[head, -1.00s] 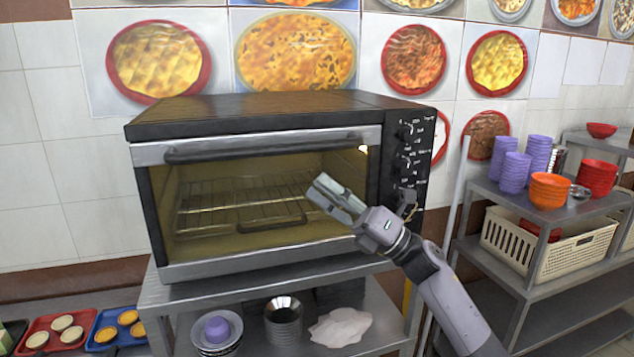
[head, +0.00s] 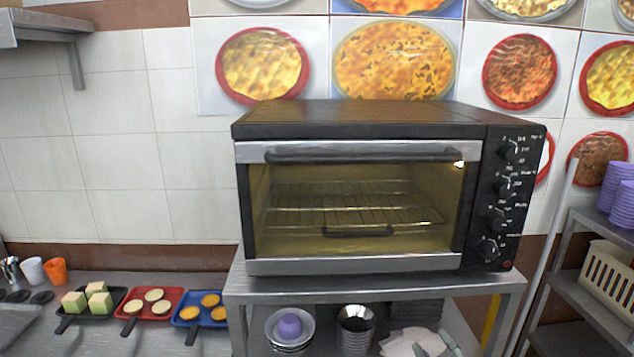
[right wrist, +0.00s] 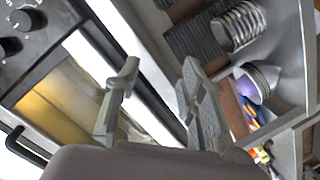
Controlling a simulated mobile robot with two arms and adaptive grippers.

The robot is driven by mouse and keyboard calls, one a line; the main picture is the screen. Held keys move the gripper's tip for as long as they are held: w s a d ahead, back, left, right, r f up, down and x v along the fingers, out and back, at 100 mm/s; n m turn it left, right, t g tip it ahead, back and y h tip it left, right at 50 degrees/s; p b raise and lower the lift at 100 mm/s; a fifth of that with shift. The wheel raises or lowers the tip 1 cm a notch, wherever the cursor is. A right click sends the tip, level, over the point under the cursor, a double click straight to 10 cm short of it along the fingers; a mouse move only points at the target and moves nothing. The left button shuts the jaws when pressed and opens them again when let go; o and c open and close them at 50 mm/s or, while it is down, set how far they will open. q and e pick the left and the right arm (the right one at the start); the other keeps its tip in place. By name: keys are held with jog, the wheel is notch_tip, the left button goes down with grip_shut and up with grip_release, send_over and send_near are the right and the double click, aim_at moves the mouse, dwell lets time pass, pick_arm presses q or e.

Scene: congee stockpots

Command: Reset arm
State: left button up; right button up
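My right gripper (head: 435,345) shows only at the bottom edge of the head view, in front of the shelf below the oven. In the right wrist view its two fingers (right wrist: 160,100) are spread apart with nothing between them. The black and silver toaster oven (head: 360,264) stands on a metal rack, its glass door shut and its inside lit, with empty wire racks. The oven front also shows at the left of the right wrist view (right wrist: 55,95). The gripper appears in front of and below the oven. My left gripper is out of view.
Stacked bowls (head: 290,328), metal cups (head: 356,330) and a pale cloth-like item (head: 402,342) lie on the rack's lower shelf. Black, red (head: 150,316) and blue trays of food stand on the left counter. A shelving unit (head: 590,290) with purple cups stands at right.

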jog(key=s+a+f+m+g, duration=0.15)
jog(key=s+f+g, duration=0.35)
jog(key=s, duration=0.5)
jog(key=s+f+m+g, duration=0.35)
jog(key=s+f, duration=0.35)
jog(key=s, duration=0.3)
jog(key=s+a+f+m+g, duration=0.15)
jog(key=s+f+g, duration=0.3)
jog(key=s, duration=0.55)
notch_tip(320, 180, down, 30)
jog(key=s+g+b, duration=0.1)
jog(key=s+b, duration=0.1)
jog(key=b, duration=0.1)
jog(key=s+d+f+g+b, duration=0.1)
jog(key=s+d+f, duration=0.2)
jog(key=s+f, duration=1.3)
jog(key=shift+f+b, duration=0.3)
jog(key=shift+b, duration=0.1)
jog(key=shift+d, duration=0.1)
